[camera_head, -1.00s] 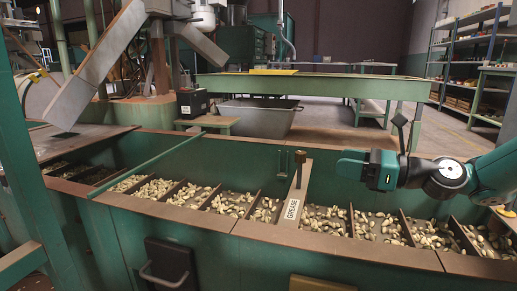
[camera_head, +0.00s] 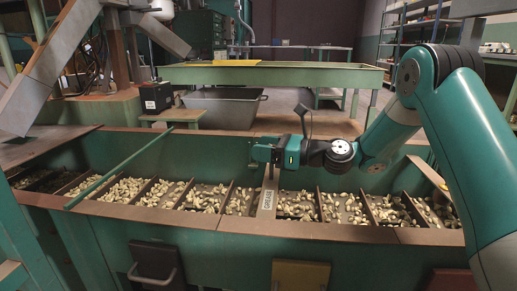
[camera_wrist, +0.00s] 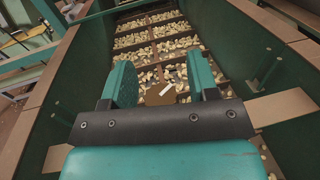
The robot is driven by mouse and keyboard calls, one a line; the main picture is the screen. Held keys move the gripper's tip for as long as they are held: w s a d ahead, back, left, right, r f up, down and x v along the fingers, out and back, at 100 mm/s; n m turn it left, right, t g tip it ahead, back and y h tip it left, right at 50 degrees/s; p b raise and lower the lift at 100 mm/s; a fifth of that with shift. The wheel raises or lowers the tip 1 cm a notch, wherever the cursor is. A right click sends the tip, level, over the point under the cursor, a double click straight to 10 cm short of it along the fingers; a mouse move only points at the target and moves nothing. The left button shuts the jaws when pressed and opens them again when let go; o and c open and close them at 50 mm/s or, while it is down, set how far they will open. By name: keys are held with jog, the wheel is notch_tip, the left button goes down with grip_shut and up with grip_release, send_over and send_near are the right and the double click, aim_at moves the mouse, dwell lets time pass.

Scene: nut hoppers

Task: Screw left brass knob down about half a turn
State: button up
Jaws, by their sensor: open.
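My gripper (camera_head: 256,154) is open above the green hopper trough, beside the upper end of a tan crosswise board (camera_head: 267,203) with a white label. In the wrist view my gripper (camera_wrist: 160,72) has its two green fingers spread apart. A brown, brass-coloured piece (camera_wrist: 155,93) with a pale patch shows below and between the fingers; I cannot tell if it is the left brass knob or whether it touches them. In the head view the gripper and wrist cover the board's top, where a knob would be.
The trough's compartments hold pale nuts (camera_head: 201,197), split by brown dividers. A thin green rod (camera_head: 130,168) slants over the left part. A slim green upright (camera_wrist: 265,72) stands by the right wall. A grey bin (camera_head: 225,112) and green table (camera_head: 300,78) stand behind.

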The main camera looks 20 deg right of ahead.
jog(key=shift+d, duration=0.1)
jog(key=shift+d, duration=0.1)
jog(key=c, duration=0.9)
jog(key=shift+r+p, duration=0.2)
jog(key=shift+p, duration=0.3)
